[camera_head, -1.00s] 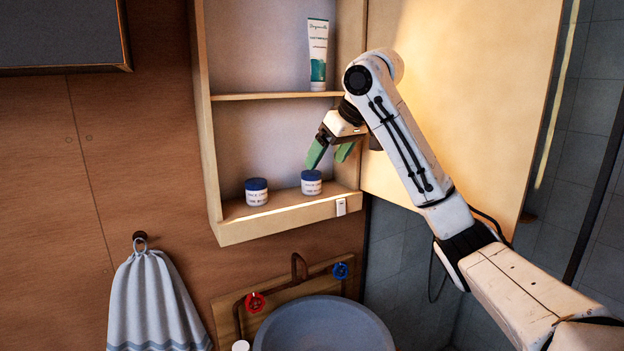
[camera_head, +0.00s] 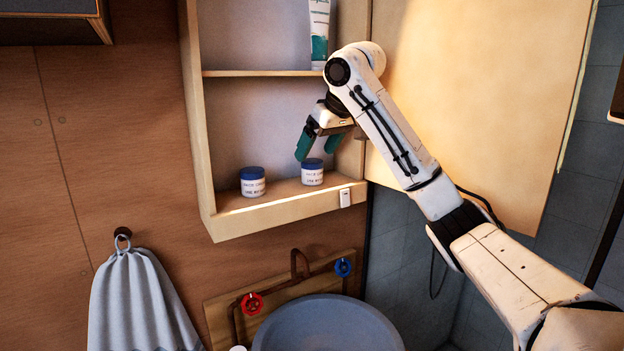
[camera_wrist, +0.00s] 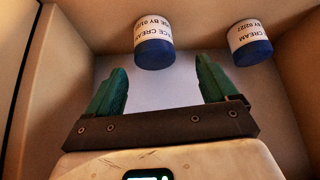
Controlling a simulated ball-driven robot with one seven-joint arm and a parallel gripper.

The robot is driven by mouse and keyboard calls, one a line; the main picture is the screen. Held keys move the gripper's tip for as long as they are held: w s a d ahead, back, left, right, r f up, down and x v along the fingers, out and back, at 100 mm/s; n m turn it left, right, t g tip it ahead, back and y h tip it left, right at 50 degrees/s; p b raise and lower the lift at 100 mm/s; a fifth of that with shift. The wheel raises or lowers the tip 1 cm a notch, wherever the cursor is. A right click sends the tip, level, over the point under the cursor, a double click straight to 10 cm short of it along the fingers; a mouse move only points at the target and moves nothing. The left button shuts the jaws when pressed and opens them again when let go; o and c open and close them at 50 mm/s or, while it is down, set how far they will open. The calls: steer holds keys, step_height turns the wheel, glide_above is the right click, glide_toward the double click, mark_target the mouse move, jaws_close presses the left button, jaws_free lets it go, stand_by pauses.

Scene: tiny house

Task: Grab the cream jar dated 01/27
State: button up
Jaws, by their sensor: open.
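Two white cream jars with blue lids stand on the lower shelf of the wall cabinet. In the wrist view, which is upside down, the label of one jar (camera_wrist: 154,40) seems to begin 01/2, its last digit unclear. This looks like the right jar (camera_head: 312,172) in the head view. The other jar (camera_head: 252,181) stands to its left; its label in the wrist view (camera_wrist: 250,42) seems to begin 02. My gripper (camera_head: 318,150) is open and empty, green fingers just above the right jar. In the wrist view that jar lies between the fingertips' directions (camera_wrist: 160,68), beyond them.
The cabinet (camera_head: 198,120) has a raised front lip and a middle shelf (camera_head: 262,73) above my gripper. A tube (camera_head: 319,35) stands on that shelf. The open door (camera_head: 470,90) is at the right, behind my arm. A sink (camera_head: 325,325) and towel (camera_head: 140,300) are below.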

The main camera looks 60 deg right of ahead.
mark_target(312, 160)
steer(key=b+x, duration=0.2)
steer(key=x, duration=0.2)
steer(key=shift+d+f+b, duration=0.25)
steer(key=shift+d+b, duration=0.1)
steer(key=shift+b, duration=0.05)
steer(key=shift+w+f, duration=0.2)
steer(key=c, duration=1.1)
steer(key=shift+r, duration=0.15)
steer(key=shift+c, duration=0.2)
